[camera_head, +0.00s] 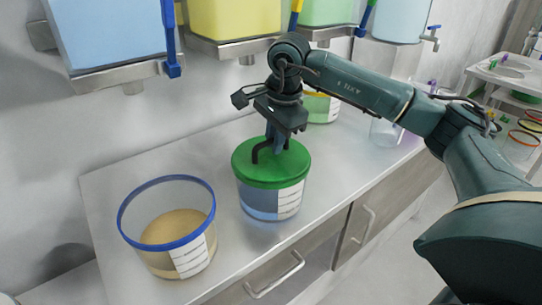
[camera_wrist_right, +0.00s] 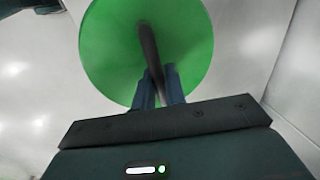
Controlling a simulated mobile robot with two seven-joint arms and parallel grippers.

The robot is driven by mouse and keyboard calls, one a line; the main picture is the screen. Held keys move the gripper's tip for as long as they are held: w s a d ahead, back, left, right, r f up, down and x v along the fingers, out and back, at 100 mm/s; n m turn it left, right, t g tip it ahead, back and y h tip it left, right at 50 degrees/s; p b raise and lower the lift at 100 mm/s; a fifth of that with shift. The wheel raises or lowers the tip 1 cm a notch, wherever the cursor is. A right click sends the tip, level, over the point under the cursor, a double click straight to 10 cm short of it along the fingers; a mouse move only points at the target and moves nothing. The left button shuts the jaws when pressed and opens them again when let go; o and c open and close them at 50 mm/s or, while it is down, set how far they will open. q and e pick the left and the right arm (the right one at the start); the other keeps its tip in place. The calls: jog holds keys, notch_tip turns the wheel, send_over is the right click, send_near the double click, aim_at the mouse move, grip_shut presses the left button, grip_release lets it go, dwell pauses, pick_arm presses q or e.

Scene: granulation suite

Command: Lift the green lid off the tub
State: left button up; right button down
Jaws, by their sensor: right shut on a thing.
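The tub (camera_head: 270,200) is clear with a white label and bluish contents, and stands upright on the steel counter. The green lid (camera_head: 258,172) sits on top of it, with a dark arched handle (camera_head: 262,148). The lid fills the upper middle of the right wrist view (camera_wrist_right: 105,50). My right gripper (camera_head: 276,143) comes down from above and is shut on the lid's handle, which shows between the fingers in the wrist view (camera_wrist_right: 148,45). I see no clear gap between lid and tub. My left gripper is not in view.
An open clear tub with a blue rim (camera_head: 150,262) and tan contents stands left of the lidded tub. A tub with yellow-green contents (camera_head: 322,108) and a clear vessel (camera_head: 385,130) stand behind. Coloured bins (camera_head: 235,15) hang above the steel counter (camera_head: 120,180).

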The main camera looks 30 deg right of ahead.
dwell(0.3)
notch_tip(320, 180, up, 10)
jog(key=shift+f+p, duration=0.1)
jog(key=shift+p, duration=0.3)
